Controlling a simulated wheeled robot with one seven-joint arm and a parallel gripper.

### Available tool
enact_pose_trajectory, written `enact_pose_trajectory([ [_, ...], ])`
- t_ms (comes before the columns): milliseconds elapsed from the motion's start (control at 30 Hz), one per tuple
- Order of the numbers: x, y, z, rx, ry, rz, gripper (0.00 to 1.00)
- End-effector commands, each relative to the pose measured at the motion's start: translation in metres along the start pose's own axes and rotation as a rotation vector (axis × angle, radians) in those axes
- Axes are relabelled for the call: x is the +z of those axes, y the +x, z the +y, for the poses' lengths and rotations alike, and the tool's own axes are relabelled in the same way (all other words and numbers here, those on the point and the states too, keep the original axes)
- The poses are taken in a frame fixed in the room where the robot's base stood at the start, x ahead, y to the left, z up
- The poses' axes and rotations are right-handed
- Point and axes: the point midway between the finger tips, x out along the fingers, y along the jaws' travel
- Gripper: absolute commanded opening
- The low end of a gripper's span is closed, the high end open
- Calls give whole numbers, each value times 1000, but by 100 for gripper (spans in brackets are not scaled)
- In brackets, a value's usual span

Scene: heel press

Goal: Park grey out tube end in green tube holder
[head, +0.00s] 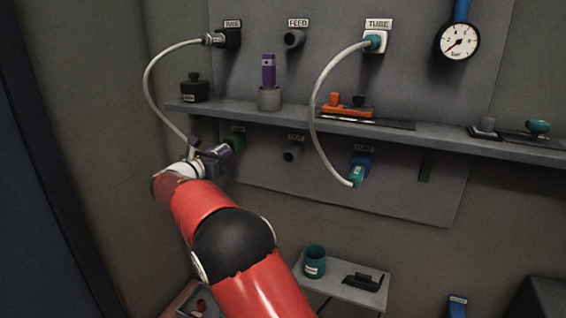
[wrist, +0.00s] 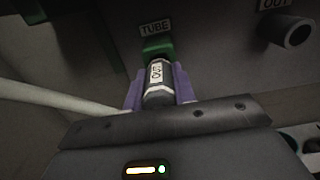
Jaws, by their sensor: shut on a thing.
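The grey out tube end (wrist: 158,88), a dark grey plug with a white OUT label and pale edge, sits between the purple fingers of my gripper (wrist: 159,80). My gripper (head: 214,152) is shut on it. The green tube holder (wrist: 157,48) is on the wall panel under a TUBE label, straight in front of the plug. It also shows in the head view (head: 238,138), just beyond the fingers. The plug's front meets or overlaps the holder; I cannot tell how deep it sits. The pale tube (head: 149,88) loops up to a black port (head: 230,38).
A shelf (head: 460,141) runs above the gripper, with a black knobbed pot (head: 194,88) and a grey cup (head: 269,98) on it. A grey OUT port (wrist: 292,32) is right of the holder. Another tube (head: 313,105) hangs to a blue holder (head: 362,160).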

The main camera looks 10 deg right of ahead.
Motion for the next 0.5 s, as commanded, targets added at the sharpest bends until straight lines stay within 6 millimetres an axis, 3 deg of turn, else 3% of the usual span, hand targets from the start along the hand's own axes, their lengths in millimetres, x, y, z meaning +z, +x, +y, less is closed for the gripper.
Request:
enact_pose_trajectory([
  [500,0,11,0,-2,0,0,0],
])
